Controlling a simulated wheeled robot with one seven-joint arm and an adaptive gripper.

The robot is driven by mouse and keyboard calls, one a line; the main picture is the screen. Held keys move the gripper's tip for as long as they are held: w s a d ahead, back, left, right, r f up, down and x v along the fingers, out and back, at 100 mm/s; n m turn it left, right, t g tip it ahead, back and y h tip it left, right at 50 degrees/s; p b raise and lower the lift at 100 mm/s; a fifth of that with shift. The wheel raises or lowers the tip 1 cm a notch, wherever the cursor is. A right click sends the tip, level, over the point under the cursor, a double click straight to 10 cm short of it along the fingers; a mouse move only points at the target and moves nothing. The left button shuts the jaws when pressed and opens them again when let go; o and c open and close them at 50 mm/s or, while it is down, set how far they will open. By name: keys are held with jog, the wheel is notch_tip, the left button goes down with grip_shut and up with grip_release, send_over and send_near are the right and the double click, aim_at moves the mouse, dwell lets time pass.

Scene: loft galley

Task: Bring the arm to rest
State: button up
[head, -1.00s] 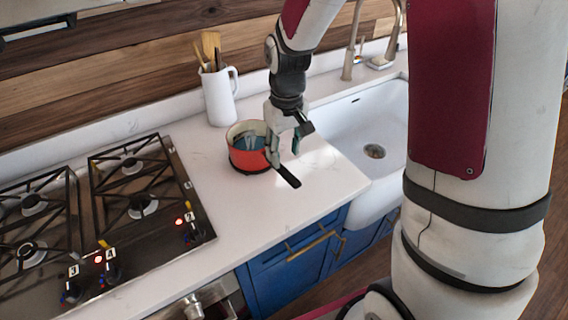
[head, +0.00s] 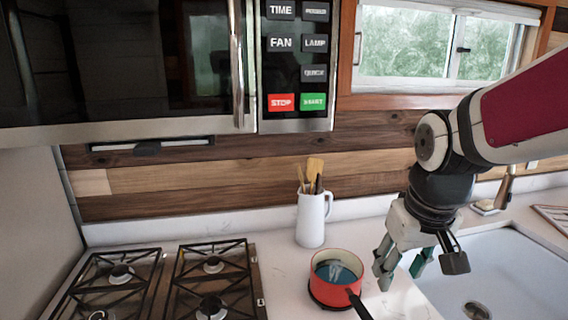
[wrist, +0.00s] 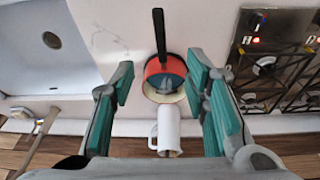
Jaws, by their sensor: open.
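My gripper (head: 404,268) is open and empty, raised above the counter at the left edge of the sink. In the wrist view its teal-padded fingers (wrist: 163,95) stand wide apart. A red saucepan (head: 325,297) with a cream inside and a black handle stands on the white counter, to the left of my gripper and apart from it. The saucepan also shows between the fingers in the wrist view (wrist: 154,68), farther off. Something bluish is inside it; I cannot tell what.
A white jug (head: 310,222) with wooden utensils stands behind the saucepan. A gas hob (head: 165,285) is at the left. A white sink (head: 505,265) is at the right, with a faucet (head: 503,190) behind it. A microwave (head: 130,70) hangs above the hob.

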jog(key=s+r+m+t, duration=0.1)
jog(key=s+r, duration=0.3)
jog(key=s, duration=0.7)
jog(key=shift+r+t+b, duration=0.25)
jog(key=shift+t+b, duration=0.15)
jog(key=shift+t, duration=0.5)
jog(key=shift+a, duration=0.1)
dwell(0.6)
